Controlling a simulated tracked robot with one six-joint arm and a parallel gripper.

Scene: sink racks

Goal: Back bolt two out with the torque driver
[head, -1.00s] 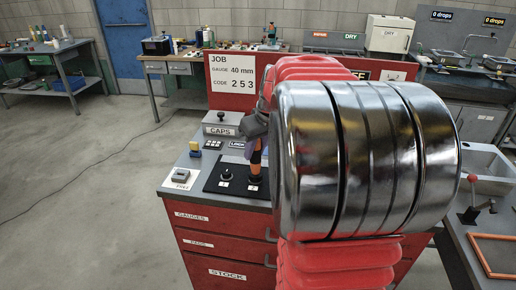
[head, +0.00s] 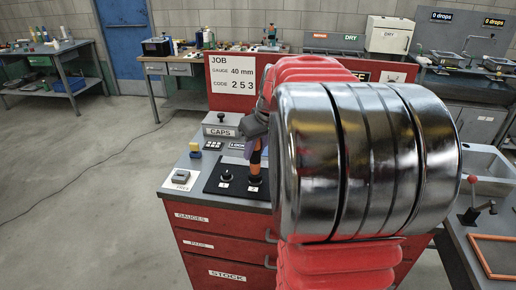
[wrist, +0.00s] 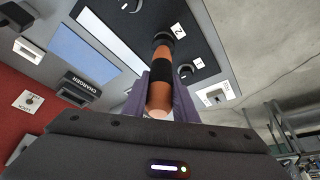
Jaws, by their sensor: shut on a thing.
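The torque driver (wrist: 157,80), orange with a black band, stands upright over bolt two on the black plate. My gripper (wrist: 160,98) has its purple fingers shut on the driver's handle. In the head view my gripper (head: 256,150) is partly hidden behind my arm. The driver's lower end meets bolt two (head: 255,180), beside the label 2; the exact fit of tip and bolt is hidden. Bolt one (head: 227,176), a dark knob, stands to the left on the same plate; it also shows in the wrist view (wrist: 186,70).
The red job board (head: 233,85) stands behind the bench and shows gauge 40 mm and code 253. My arm covers the bench's right side.

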